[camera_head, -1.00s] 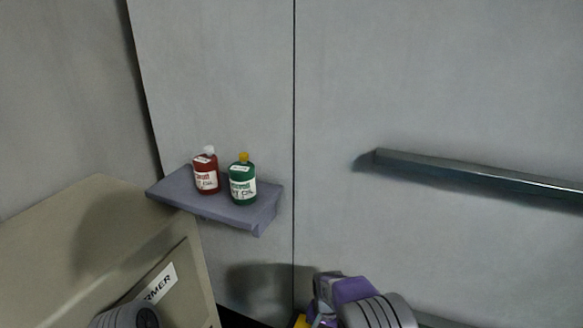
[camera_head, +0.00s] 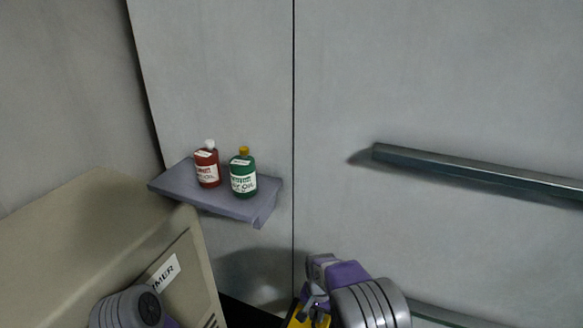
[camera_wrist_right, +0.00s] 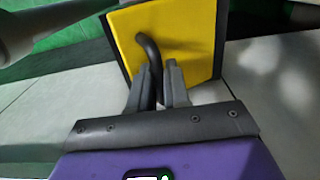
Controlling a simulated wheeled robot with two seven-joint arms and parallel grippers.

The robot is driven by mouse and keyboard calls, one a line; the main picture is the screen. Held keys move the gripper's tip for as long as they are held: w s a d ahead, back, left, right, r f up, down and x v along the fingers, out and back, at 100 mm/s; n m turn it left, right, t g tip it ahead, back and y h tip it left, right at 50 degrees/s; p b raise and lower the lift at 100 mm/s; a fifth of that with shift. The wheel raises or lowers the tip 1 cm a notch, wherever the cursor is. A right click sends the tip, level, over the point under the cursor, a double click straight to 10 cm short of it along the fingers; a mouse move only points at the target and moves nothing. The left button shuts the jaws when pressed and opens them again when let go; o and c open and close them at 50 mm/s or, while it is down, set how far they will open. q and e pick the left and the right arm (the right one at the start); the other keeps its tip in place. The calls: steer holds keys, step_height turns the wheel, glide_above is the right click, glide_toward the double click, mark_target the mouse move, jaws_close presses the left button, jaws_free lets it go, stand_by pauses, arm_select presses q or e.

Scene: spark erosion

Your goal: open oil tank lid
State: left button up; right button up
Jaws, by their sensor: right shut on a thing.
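The oil tank lid is a yellow panel (camera_wrist_right: 185,35) with a dark curved handle (camera_wrist_right: 150,55), seen best in the right wrist view. My right gripper (camera_wrist_right: 158,75) is shut on the handle, its two fingers on either side of it. The lid stands tilted up in that view. In the head view a small part of the yellow lid (camera_head: 300,318) shows at the bottom, beside my right gripper (camera_head: 315,305). My left arm shows at the bottom left of the head view; its gripper is out of the picture.
A purple-grey shelf (camera_head: 225,207) on the grey wall holds a red bottle (camera_head: 207,172) and a green bottle (camera_head: 243,180). A long dark bar handle (camera_head: 480,172) sticks out at the right. A beige cabinet (camera_head: 90,225) with a label stands at the left.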

mark_target(307, 321)
steer(key=shift+a, duration=0.3)
steer(key=shift+w+a+r+p, duration=0.3)
steer(key=shift+a+r+p, duration=0.45)
steer(key=shift+a, duration=0.25)
steer(key=shift+o, duration=0.2)
steer(key=shift+w+f, duration=0.1)
steer(key=shift+w+a+r+p, duration=0.3)
steer(key=shift+a+r, duration=0.05)
steer(key=shift+a, duration=0.15)
steer(key=shift+w+a+r+p, duration=0.25)
steer(key=shift+a+r+p, duration=0.05)
steer(key=shift+a, duration=0.2)
